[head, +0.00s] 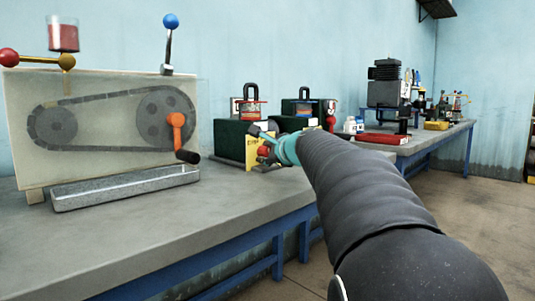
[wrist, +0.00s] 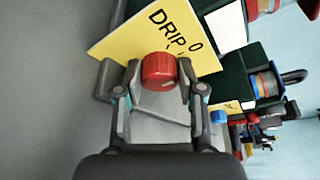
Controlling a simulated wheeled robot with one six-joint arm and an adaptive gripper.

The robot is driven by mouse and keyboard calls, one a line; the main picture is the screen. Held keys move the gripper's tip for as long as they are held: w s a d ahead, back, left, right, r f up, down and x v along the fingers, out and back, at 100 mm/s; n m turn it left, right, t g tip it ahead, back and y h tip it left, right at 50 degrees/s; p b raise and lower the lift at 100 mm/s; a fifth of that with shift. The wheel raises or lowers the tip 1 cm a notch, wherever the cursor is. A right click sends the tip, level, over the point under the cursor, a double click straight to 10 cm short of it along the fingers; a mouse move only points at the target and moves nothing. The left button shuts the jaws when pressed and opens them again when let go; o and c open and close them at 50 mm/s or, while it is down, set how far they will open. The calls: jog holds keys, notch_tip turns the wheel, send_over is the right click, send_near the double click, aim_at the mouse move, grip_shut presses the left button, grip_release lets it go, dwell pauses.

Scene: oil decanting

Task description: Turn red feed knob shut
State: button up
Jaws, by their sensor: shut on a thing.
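A ribbed red knob (wrist: 159,70) sits in front of a yellow card (wrist: 120,48) whose print reads "DRIP 0". My gripper (wrist: 160,76) is shut on the red knob, with one finger on each side of it. How far the knob is turned cannot be told.
Dark green boxes (head: 234,140) with padlock-shaped tops stand behind the card. At the left a panel (head: 100,105) carries a chain drive, an orange crank (head: 177,130), and a brass valve (head: 66,62) with a red ball. A grey trough (head: 125,186) lies below.

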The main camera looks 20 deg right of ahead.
jog(key=o, duration=1.1)
jog(key=shift+o, duration=0.2)
jog(key=shift+s, duration=0.1)
jog(key=shift+v, duration=3.9)
